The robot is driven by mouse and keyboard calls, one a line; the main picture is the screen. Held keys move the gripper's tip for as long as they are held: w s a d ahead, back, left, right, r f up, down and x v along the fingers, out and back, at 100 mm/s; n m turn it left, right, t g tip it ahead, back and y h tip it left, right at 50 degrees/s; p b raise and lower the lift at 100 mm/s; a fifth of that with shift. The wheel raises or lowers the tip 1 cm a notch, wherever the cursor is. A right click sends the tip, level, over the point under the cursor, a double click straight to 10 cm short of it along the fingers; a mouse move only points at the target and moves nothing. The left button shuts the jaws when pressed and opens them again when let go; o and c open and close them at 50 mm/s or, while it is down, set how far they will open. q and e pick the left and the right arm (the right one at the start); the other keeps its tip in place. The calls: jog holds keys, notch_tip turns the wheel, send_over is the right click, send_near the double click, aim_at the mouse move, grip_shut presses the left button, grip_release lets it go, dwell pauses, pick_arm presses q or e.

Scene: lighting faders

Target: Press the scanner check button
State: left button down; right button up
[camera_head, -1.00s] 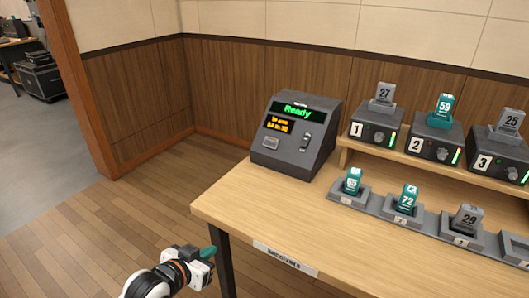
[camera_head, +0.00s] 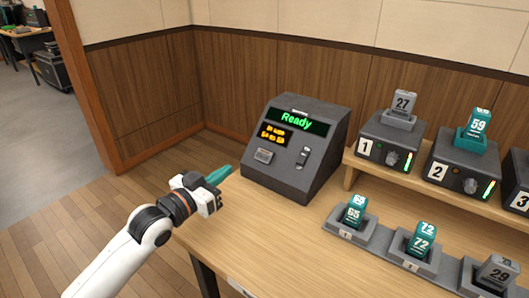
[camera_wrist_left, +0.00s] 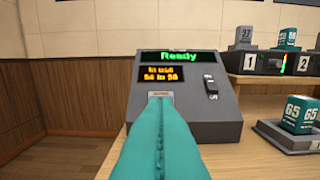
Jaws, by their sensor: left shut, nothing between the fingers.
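The scanner (camera_head: 297,145) is a dark grey console at the left end of the table. Its upper display reads "Ready" in green, with orange text on a smaller screen below. A light grey button (camera_head: 264,156) is at the lower left of its sloped face, and a rocker switch (camera_head: 303,156) is to the right. My left gripper (camera_head: 219,175) is shut and empty, its teal fingers left of the scanner and apart from it. In the left wrist view the shut fingers (camera_wrist_left: 160,140) point at the scanner (camera_wrist_left: 215,125) and cover the lower part of the button (camera_wrist_left: 161,96). My right gripper is not in view.
Numbered units 1 (camera_head: 389,143) and 2 (camera_head: 461,164) stand on a raised shelf (camera_head: 400,182) to the right, holding tagged blocks. A lower row of holders with blocks (camera_head: 355,209) sits in front. The table (camera_head: 265,225) is bare before the scanner.

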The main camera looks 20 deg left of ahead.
pick_arm(q)
send_near(265, 151)
jog(key=w+d+r, duration=0.1)
jog(key=w+r, duration=0.2)
jog(key=shift+w+d+f+b, duration=0.25)
jog(key=shift+w+f+b, duration=0.1)
jog(key=shift+w+f, duration=0.35)
jog(key=shift+w+d+f+b, duration=0.2)
jog(key=shift+w+f+b, duration=0.25)
jog(key=shift+f, duration=0.35)
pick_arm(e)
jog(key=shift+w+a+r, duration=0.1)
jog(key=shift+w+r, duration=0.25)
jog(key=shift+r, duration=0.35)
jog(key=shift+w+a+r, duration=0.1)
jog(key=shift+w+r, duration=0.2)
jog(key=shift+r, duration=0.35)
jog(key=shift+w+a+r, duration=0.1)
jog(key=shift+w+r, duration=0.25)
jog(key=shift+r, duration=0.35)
